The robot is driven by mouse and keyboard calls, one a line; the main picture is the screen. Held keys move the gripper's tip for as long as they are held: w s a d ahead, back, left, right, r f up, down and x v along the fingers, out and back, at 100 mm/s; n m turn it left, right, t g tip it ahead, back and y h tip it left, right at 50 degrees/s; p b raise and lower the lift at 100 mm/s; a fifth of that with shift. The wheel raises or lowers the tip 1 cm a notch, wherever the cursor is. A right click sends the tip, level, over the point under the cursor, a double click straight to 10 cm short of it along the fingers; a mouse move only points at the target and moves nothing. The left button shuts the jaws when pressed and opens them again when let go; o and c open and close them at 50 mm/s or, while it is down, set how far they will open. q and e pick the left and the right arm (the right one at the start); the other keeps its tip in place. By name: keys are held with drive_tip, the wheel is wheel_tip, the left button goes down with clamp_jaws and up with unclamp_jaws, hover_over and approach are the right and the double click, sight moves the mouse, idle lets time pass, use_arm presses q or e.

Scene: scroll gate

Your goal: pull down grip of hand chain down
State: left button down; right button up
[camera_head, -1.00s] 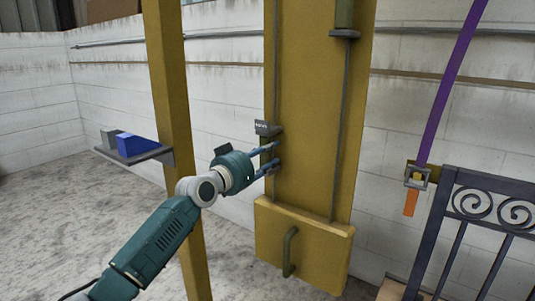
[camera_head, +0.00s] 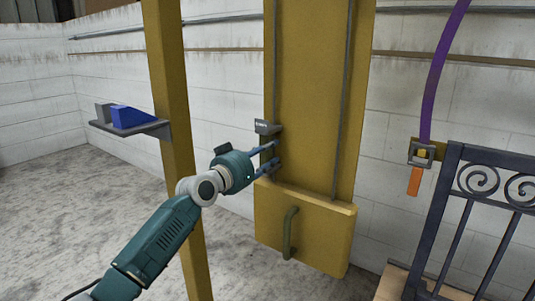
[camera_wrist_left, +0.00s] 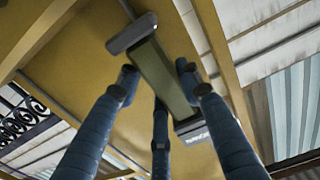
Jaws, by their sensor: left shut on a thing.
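The olive pull-down grip (camera_wrist_left: 163,78) with a grey flange at one end and a labelled grey block at the other shows in the left wrist view. My left gripper (camera_head: 270,156) is shut on this grip, with its blue fingers around it. In the head view the labelled block (camera_head: 267,127) sits just above the fingers, which hide most of the grip. The grip hangs on the left chain (camera_head: 276,60), in front of the yellow panel (camera_head: 310,100). A second chain (camera_head: 345,100) runs down the panel's right side. My right gripper is not in view.
A yellow box with a green handle (camera_head: 290,232) projects below my left gripper. A yellow post (camera_head: 168,70) and a shelf (camera_head: 160,130) with grey and blue wedges stand left. A purple strap (camera_head: 433,90) and a dark iron gate (camera_head: 480,235) are at right.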

use_arm(q)
drive_tip(key=shift+d+f, duration=0.1)
drive_tip(key=shift+f, duration=0.45)
drive_tip(key=c, duration=1.4)
unclamp_jaws()
drive_tip(key=shift+o, duration=1.4)
drive_tip(key=shift+r, duration=0.2)
drive_tip(key=shift+r, duration=0.1)
drive_tip(key=v, duration=1.2)
